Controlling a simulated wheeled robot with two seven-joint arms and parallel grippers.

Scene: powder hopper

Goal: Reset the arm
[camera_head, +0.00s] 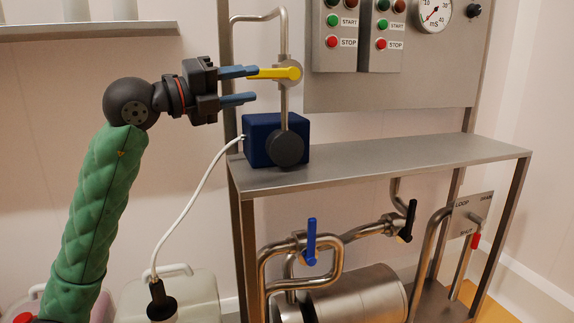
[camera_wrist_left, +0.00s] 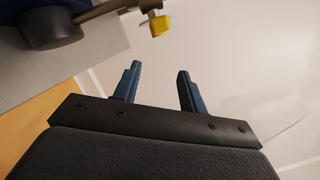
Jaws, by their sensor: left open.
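My left arm, in a green sleeve, comes in from the left in the head view. Its gripper (camera_head: 250,85) is open, with two blue fingers pointing right. In the head view the upper finger overlaps the left end of a yellow valve handle (camera_head: 272,74) on a steel pipe. In the left wrist view the gripper (camera_wrist_left: 157,82) is open with nothing between its fingers. There the yellow handle (camera_wrist_left: 160,25) shows beyond the fingertips, apart from them. My right gripper is in neither view.
A blue pump box (camera_head: 262,128) with a dark round knob sits on the steel shelf (camera_head: 400,158). A control panel (camera_head: 420,80) with start and stop buttons hangs behind. A blue-handled valve (camera_head: 311,240) and pipes are below. A white cable runs to a canister (camera_head: 200,295).

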